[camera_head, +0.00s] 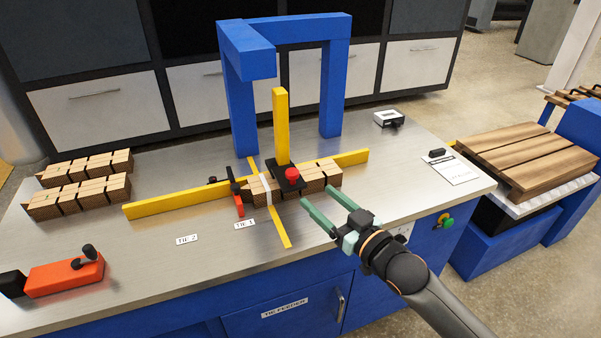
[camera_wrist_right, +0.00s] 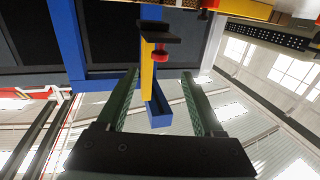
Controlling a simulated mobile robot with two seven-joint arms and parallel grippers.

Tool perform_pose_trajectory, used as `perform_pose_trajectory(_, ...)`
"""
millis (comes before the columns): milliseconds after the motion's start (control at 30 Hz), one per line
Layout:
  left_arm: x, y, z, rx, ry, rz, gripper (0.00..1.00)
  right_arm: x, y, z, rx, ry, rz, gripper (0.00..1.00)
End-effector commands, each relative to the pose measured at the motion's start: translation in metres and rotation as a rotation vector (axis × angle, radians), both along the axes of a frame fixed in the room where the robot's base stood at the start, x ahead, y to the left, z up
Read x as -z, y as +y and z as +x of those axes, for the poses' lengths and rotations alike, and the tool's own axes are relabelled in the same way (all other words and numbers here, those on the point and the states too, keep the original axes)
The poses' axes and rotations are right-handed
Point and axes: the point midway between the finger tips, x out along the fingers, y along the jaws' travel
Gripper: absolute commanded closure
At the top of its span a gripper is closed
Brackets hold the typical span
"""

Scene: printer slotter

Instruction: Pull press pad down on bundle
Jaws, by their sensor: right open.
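The press pad (camera_head: 287,183) is a black plate with a red knob (camera_head: 291,174), on the lower end of a yellow upright bar (camera_head: 281,125). I cannot tell whether pad and bundle touch. My right gripper (camera_head: 318,198) is open and empty, its green fingers pointing toward the bundle from the front right. The right wrist view shows the knob (camera_wrist_right: 160,54) and pad (camera_wrist_right: 153,31) beyond and between the open fingertips (camera_wrist_right: 160,75). My left gripper is not in view.
A blue frame (camera_head: 240,100) stands behind the bundle. A yellow rail (camera_head: 165,203) runs along the table. A small black-and-white box (camera_head: 389,119) stands at the back right. The front right tabletop is mostly clear.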

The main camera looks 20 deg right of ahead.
Motion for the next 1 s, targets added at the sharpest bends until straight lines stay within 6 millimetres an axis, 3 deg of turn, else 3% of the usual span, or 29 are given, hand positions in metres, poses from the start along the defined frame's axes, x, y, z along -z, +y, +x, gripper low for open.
perform_pose_trajectory(400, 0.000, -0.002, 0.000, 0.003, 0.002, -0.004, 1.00, -0.001, 0.020, 0.067, 0.001, -0.003, 0.000, 0.31)
perform_pose_trajectory(600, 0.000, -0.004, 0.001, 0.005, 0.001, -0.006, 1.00, 0.000, 0.028, 0.092, 0.001, -0.001, 0.000, 0.31)
perform_pose_trajectory(1000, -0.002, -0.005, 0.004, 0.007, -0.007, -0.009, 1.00, 0.000, 0.031, 0.103, 0.001, 0.000, 0.000, 0.31)
